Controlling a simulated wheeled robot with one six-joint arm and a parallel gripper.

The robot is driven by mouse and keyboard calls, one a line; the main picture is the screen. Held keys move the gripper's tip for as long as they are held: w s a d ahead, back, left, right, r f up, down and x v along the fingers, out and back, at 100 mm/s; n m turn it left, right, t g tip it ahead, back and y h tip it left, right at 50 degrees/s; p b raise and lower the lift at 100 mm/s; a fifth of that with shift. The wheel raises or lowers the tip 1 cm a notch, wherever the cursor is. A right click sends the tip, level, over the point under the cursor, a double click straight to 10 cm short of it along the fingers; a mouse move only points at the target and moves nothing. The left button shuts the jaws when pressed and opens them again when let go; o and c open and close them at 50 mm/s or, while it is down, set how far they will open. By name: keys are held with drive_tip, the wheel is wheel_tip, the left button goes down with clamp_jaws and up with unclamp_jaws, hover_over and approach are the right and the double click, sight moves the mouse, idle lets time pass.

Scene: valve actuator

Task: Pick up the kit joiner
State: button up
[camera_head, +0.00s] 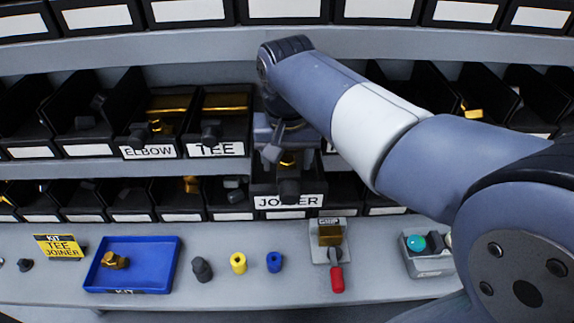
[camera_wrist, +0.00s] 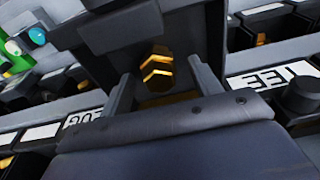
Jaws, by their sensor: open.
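The JOINER bin (camera_head: 262,187) is a black bin with a white label in the lower shelf row. In the wrist view, gold hex-faced metal (camera_wrist: 157,68) shows in a dark space between my fingers. My gripper (camera_head: 280,163) is open and points down at the bin's mouth. I cannot tell whether the fingers touch the fitting. The bin's inside is mostly hidden by my gripper.
A blue kit tray (camera_head: 133,281) on the bench holds a gold fitting (camera_head: 115,260). A yellow card (camera_head: 60,247) reads TEE, JOINER. Black, yellow and blue caps and a red-handled fixture (camera_head: 329,240) stand to its right. ELBOW and TEE bins (camera_head: 217,149) sit above left.

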drive_tip(key=shift+f, duration=0.15)
drive_tip(key=c, duration=1.1)
drive_tip(key=shift+c, duration=0.2)
